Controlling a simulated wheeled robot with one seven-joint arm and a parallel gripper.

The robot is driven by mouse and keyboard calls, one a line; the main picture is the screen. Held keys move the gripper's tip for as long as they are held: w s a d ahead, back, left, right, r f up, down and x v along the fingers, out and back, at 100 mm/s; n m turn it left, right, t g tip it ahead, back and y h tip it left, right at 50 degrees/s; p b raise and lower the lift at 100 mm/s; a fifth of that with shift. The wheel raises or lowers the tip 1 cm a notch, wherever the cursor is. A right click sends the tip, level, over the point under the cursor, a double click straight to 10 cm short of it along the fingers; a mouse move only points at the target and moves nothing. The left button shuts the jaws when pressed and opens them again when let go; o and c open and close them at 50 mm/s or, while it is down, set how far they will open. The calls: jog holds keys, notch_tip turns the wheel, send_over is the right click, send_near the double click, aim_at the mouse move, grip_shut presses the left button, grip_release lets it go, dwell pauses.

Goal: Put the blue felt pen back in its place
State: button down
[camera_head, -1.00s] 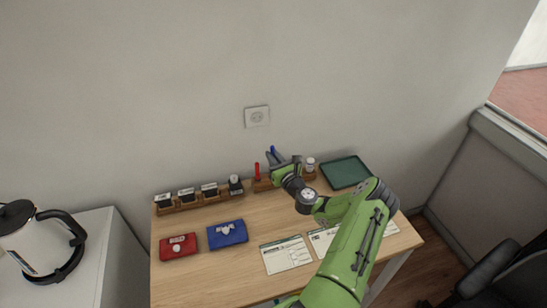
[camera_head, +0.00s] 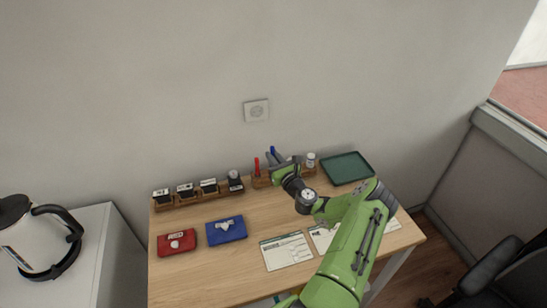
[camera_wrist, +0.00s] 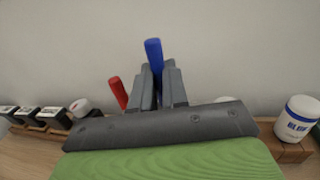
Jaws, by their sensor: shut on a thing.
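My gripper (camera_head: 273,160) is at the back of the desk, above the wooden pen holder (camera_head: 262,182). It is shut on the blue felt pen (camera_head: 272,150), whose blue top sticks up between the fingers. In the wrist view the blue pen (camera_wrist: 153,55) stands nearly upright between the two grey fingers (camera_wrist: 158,88). A red pen (camera_head: 257,166) stands upright in the holder just left of my gripper; it also shows in the wrist view (camera_wrist: 118,92). The blue pen's lower end is hidden, so I cannot tell whether it is in a hole.
A white bottle labelled BLUE (camera_wrist: 297,118) stands right of my gripper. A rack of stamps (camera_head: 198,198) is to the left. A green tray (camera_head: 346,168) lies back right. Red (camera_head: 177,242) and blue (camera_head: 226,231) pouches and paper forms (camera_head: 287,250) lie in front.

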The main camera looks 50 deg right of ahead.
jog(key=shift+f+b, duration=1.25)
jog(key=shift+f, duration=0.45)
jog(key=c, duration=1.3)
grip_release()
jog(key=shift+c, duration=0.2)
jog(key=shift+p+v, duration=0.45)
jog(key=shift+v, duration=2.2)
jog(key=o, duration=0.6)
jog(key=shift+c, duration=0.2)
